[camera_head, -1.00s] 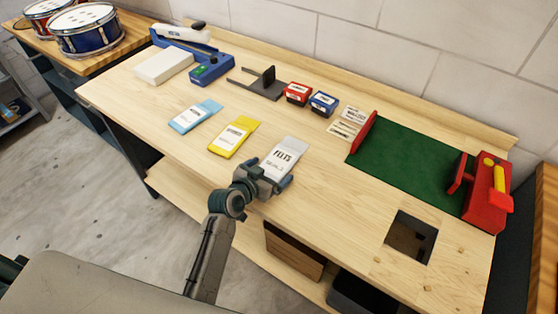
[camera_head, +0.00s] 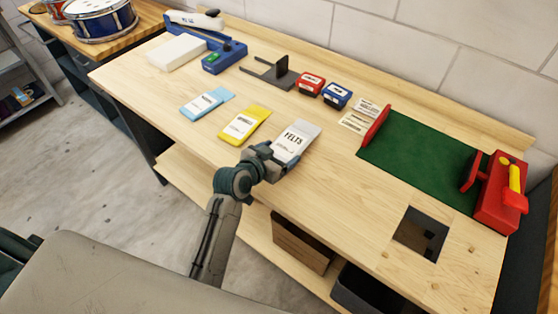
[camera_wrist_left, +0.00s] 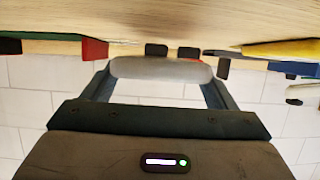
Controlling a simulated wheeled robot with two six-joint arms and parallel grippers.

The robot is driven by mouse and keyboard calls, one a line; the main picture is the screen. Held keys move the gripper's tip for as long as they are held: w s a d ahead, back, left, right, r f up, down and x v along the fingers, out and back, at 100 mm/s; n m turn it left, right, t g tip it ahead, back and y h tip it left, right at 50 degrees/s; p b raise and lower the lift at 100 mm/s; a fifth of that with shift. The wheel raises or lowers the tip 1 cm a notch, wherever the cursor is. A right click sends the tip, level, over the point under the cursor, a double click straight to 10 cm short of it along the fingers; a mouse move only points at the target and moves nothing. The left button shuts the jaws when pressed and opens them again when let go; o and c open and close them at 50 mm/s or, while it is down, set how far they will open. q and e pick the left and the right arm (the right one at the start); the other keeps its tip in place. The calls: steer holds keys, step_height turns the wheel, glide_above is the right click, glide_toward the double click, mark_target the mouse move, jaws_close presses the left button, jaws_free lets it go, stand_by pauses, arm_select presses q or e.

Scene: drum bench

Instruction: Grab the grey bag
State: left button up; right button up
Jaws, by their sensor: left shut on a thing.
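The grey bag (camera_head: 297,140), with a black "FELTS" label, is at the front middle of the bench. My left gripper (camera_head: 276,163) is shut on its near end. In the left wrist view the bag's rounded grey end (camera_wrist_left: 160,69) sits between the two fingers of the left gripper (camera_wrist_left: 158,85). I cannot tell whether the bag still touches the bench. A yellow bag (camera_head: 244,125) and a light blue bag (camera_head: 207,103) lie to its left. My right gripper is not in view.
A green mat (camera_head: 420,155) with red end pieces lies to the right, and a square hole (camera_head: 421,234) is cut in the bench near the front. Red (camera_head: 310,84) and blue (camera_head: 337,96) boxes stand behind. A blue sealer (camera_head: 222,58) stands at back left.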

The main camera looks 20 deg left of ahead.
arm_select(q)
steer(key=s+a+r+b, duration=0.1)
steer(key=s+a+b, duration=0.2)
steer(key=s+a, duration=0.7)
steer(key=shift+b+v, duration=0.3)
steer(key=shift+v, duration=0.75)
